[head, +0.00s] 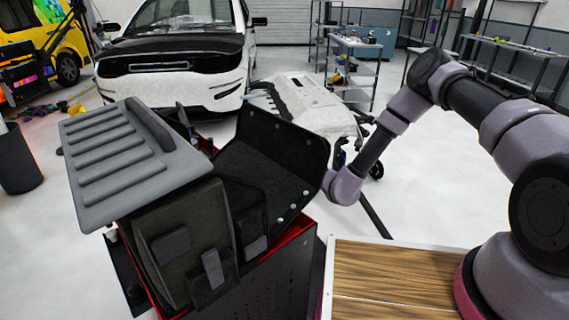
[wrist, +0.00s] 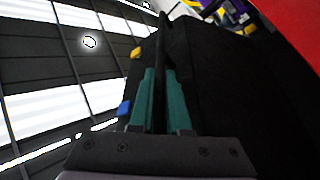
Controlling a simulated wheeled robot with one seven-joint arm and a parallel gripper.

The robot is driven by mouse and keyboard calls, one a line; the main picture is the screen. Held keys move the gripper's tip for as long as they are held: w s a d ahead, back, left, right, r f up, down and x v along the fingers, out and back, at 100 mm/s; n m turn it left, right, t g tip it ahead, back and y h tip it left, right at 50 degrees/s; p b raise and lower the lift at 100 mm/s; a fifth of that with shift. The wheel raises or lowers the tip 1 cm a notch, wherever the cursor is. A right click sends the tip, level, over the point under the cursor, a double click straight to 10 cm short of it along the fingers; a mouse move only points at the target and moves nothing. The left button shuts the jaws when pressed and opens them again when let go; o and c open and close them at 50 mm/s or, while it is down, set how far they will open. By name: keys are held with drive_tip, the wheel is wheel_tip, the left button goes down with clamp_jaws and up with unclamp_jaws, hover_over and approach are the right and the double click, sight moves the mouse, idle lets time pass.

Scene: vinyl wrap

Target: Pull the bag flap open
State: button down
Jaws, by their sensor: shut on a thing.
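The dark bag (head: 180,225) sits on the red and black cart in the head view, with pockets and straps on its near side. Its black flap (head: 270,150) stands raised and tilted toward the right, with metal studs along its edge. The flap also fills much of the wrist view (wrist: 235,100) as a dark surface. My gripper (wrist: 161,80) has teal fingers shut on the flap's edge, which runs between them. In the head view the fingers are hidden behind the flap; only my wrist shows at its right side.
A grey ridged panel (head: 125,165) lies tilted over the bag's left side. The cart (head: 285,265) has red rims. A wooden-topped surface (head: 395,280) is at front right. A white car (head: 175,60) and shelves (head: 355,75) stand behind. Open floor lies around.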

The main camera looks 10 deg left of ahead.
drive_tip(key=s+a+r+n, duration=0.1)
drive_tip(key=r, duration=0.1)
drive_tip(key=s+a+r+n+g, duration=0.1)
drive_tip(key=s+r+n, duration=0.1)
drive_tip(key=s+a+r+n+g, duration=0.1)
drive_tip(key=r+n, duration=0.1)
drive_tip(key=shift+s+r, duration=0.15)
drive_tip(key=shift+r, duration=0.2)
drive_tip(key=shift+s+a+r+n+g, duration=0.3)
drive_tip(key=shift+s+a+r+n, duration=0.15)
drive_tip(key=shift+r+n, duration=0.15)
